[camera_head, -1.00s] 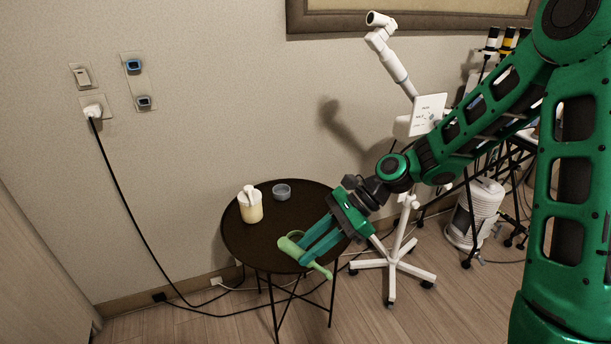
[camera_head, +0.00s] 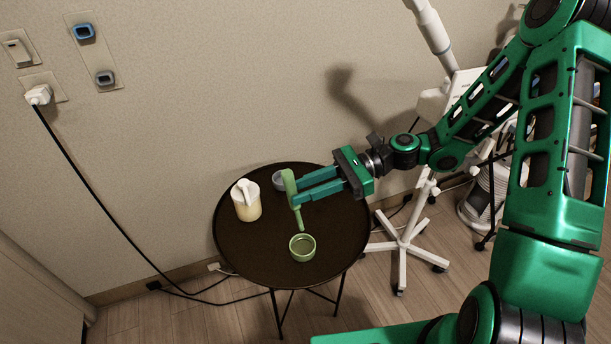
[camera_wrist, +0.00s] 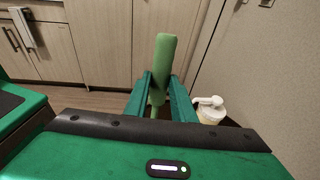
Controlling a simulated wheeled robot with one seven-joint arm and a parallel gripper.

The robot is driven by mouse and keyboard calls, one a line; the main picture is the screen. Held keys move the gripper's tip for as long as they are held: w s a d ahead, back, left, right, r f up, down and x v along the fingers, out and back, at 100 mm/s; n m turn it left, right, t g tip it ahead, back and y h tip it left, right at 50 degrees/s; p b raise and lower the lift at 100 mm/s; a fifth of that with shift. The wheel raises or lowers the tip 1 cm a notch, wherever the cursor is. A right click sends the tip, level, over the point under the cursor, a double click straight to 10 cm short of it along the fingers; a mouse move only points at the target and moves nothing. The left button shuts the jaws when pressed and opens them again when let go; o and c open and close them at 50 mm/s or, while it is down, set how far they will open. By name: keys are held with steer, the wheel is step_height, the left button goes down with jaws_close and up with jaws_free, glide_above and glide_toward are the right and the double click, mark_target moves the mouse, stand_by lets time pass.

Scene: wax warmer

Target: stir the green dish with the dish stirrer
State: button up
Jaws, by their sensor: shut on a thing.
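The green dish (camera_head: 302,247) sits on the round dark table, near its front edge. The dish stirrer (camera_head: 294,200) is light green with a thick handle on top and a thinner end pointing down. My gripper (camera_head: 298,191) is shut on the stirrer and holds it almost upright, slightly tilted. The stirrer's handle (camera_wrist: 164,64) also shows between my fingers in the wrist view, where the dish is not seen.
A cream jar with a white top (camera_head: 247,201) stands on the table (camera_head: 240,245) at the left. A grey bowl (camera_head: 280,180) sits at the back, partly behind the stirrer. A white wheeled stand (camera_head: 403,248) is right of the table.

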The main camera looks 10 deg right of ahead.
steer(key=shift+w+d, duration=0.15)
steer(key=shift+d, duration=0.05)
stand_by(0.3)
step_height(320, 180, down, 10)
steer(key=shift+f, duration=0.25)
stand_by(1.1)
steer(key=shift+f, duration=0.1)
stand_by(0.4)
